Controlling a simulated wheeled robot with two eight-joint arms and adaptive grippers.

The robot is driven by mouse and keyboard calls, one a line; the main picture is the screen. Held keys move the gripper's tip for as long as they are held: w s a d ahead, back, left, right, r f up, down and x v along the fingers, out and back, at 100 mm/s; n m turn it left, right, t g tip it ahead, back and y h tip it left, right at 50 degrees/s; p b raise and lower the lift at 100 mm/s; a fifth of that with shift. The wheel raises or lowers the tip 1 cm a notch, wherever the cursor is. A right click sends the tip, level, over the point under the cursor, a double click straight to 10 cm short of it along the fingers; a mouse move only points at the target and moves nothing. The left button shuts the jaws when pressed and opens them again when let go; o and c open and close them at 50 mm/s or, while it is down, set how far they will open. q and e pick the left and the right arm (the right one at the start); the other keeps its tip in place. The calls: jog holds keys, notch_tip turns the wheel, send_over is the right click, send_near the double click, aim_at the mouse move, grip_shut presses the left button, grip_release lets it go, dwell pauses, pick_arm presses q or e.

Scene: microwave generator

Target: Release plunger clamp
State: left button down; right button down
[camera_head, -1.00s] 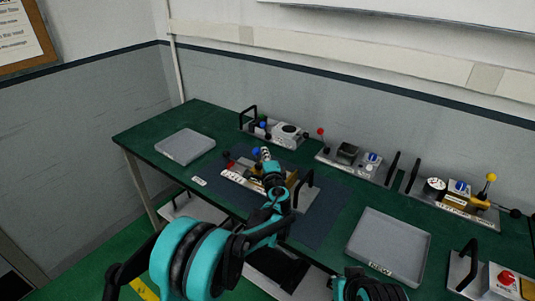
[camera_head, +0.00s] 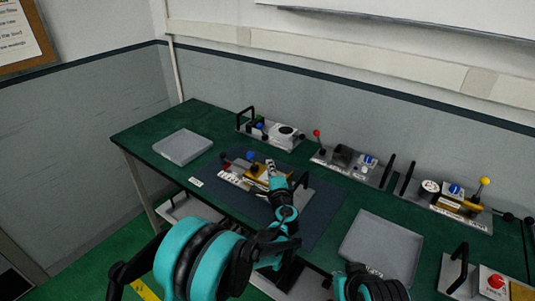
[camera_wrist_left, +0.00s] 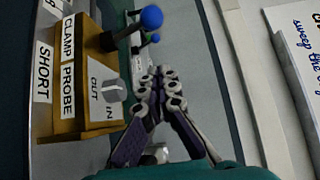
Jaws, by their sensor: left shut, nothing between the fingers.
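The arm hides part of the fixture.
Grey trays lie at the left (camera_head: 183,147) and right (camera_head: 383,246). A red button box (camera_head: 497,283) stands front right.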

pick_arm(q)
jog(key=shift+s+d+f, duration=0.3)
jog(key=shift+s+d, duration=0.05)
jog(key=shift+s, duration=0.15)
jog(key=shift+s+d+f, duration=0.25)
jog(key=shift+s+d, duration=0.05)
jog(key=shift+s, duration=0.15)
jog(key=shift+s+f, duration=0.15)
jog(key=shift+s, duration=0.3)
